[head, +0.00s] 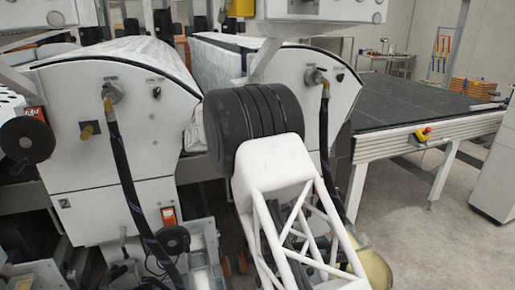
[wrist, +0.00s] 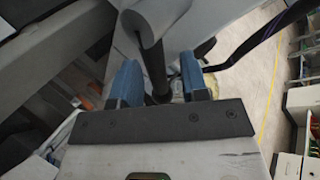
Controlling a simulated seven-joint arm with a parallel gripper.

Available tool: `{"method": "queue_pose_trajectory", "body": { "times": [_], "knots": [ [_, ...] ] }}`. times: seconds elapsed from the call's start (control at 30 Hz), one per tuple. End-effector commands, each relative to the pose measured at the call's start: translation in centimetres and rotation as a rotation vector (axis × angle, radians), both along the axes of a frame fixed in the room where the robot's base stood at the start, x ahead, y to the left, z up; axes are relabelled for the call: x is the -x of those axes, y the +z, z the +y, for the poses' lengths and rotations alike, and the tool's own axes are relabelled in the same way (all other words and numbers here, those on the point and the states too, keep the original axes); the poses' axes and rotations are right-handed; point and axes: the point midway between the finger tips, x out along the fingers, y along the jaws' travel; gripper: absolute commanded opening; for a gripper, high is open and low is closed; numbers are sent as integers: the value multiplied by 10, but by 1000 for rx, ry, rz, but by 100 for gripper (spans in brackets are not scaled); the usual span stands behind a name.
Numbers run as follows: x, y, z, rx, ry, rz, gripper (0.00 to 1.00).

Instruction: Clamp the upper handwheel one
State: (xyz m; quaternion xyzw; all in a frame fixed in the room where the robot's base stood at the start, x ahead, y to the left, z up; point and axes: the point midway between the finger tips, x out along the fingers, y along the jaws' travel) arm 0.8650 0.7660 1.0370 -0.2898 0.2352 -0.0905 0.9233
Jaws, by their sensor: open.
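In the wrist view my gripper (wrist: 160,65) is open, its two blue fingers apart. A dark rod (wrist: 156,68) with a grey cylinder (wrist: 158,18) at its upper end shows between and beyond the fingers. I cannot tell whether it is part of a handwheel or whether the fingers touch it. In the head view a black upper handwheel (head: 28,140) sits on the left coater unit beside an orange counter. A lower black handwheel (head: 172,240) sits near the base. My arm covers the front of the right unit and hides my gripper there; any handwheel behind it is hidden.
Black hoses hang from the left unit (head: 128,185) and right unit (head: 324,150). A dark conveyor table (head: 420,100) with a red and yellow emergency stop (head: 424,134) stands at the right. Grey floor (head: 430,240) is open at the lower right. Another hose (wrist: 258,38) crosses the wrist view.

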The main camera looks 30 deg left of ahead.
Motion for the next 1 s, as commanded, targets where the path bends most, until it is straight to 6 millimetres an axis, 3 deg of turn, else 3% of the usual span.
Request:
{"method": "queue_pose_trajectory", "body": {
  "times": [1.0],
  "knots": [
    [-14,-11,14,-308,1,-310,41]
  ]
}}
